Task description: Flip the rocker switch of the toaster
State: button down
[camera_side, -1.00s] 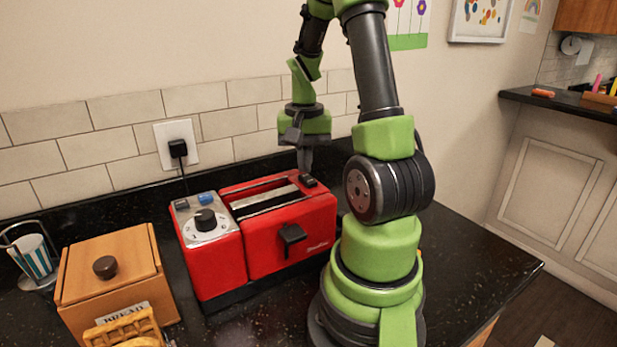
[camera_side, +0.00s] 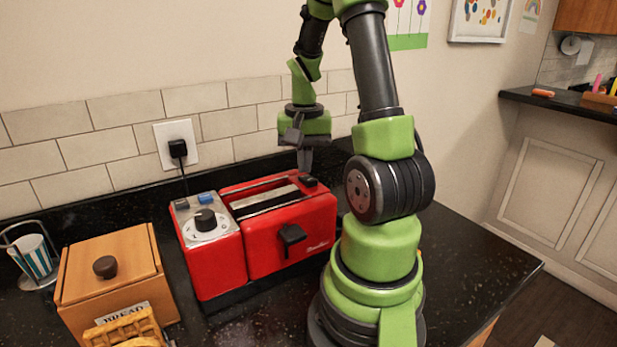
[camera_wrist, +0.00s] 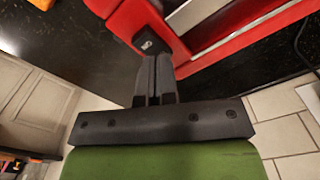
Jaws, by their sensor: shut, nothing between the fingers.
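The red toaster (camera_side: 264,240) stands on the dark counter, with a dial and blue button on its left panel and a black lever on its front. Its black rocker switch (camera_side: 308,181) sits on the top at the right end, and shows in the wrist view (camera_wrist: 149,41). My gripper (camera_side: 305,170) is shut and empty, pointing down at the toaster's right end. In the wrist view the closed fingertips (camera_wrist: 155,58) are right by the switch's near edge. I cannot tell whether they touch it.
A wooden bread box (camera_side: 108,272) stands left of the toaster, with a cup in a wire rack (camera_side: 34,256) beyond it. The tiled wall with a plugged-in outlet (camera_side: 177,146) is close behind. The counter right of my base is clear.

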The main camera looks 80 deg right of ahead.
aim_at(302, 177)
jog(key=shift+r, duration=3)
jog(key=shift+w+a+r, duration=0.2)
jog(key=shift+w+a, duration=0.05)
jog(key=shift+a, duration=0.05)
jog(key=a+r+n+t+y, duration=0.1)
jog(key=a+r+n+t, duration=0.2)
jog(key=a, duration=0.8)
jog(key=a+r+n+t+y, duration=0.1)
jog(key=a+r+n+t, duration=0.3)
jog(key=a+n, duration=0.4)
jog(key=a, duration=0.3)
jog(key=shift+s+a+r, duration=0.2)
jog(key=shift+s+a, duration=0.05)
jog(key=shift+s, duration=0.05)
